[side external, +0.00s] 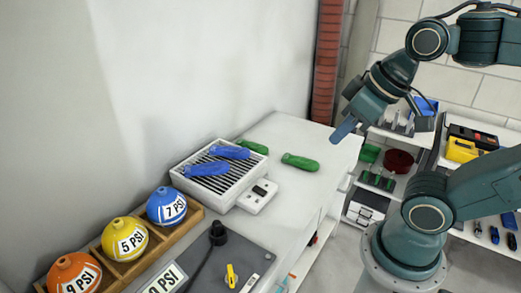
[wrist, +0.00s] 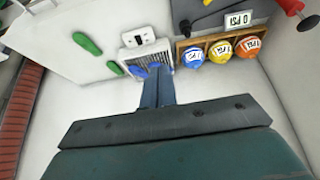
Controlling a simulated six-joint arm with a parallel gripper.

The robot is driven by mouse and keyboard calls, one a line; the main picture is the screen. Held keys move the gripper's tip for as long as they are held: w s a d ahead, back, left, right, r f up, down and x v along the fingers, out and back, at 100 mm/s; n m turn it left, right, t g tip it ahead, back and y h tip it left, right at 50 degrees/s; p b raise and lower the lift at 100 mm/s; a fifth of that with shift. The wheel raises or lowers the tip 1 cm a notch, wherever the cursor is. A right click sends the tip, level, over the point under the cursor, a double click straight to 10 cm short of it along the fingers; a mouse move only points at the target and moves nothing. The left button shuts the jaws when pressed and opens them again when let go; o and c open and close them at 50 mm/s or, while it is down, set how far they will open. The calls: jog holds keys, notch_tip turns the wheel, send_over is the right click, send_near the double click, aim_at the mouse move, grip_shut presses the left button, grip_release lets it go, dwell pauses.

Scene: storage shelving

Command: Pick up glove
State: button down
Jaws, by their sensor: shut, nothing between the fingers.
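Long, rounded blue and green pieces lie on the white counter, and I cannot tell for sure whether they are gloves. Two blue pieces (side external: 207,169) lie on the grated top of a white scale (side external: 226,187). One green piece (side external: 300,162) lies on bare counter to the right of the scale, and another green piece (side external: 252,146) lies behind it. In the wrist view the green piece (wrist: 88,45) is up and left of the fingers, and a blue piece is partly hidden by them. My gripper (side external: 343,129) is shut and empty, raised above the counter's right end; its blue fingers also show in the wrist view (wrist: 157,86).
A wooden rack holds orange, yellow and blue balls (side external: 167,206) with PSI labels at the counter's left. Loaded shelves (side external: 385,175) are at the right. The counter's right end is clear.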

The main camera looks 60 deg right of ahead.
jog(key=c, duration=0.5)
grip_release()
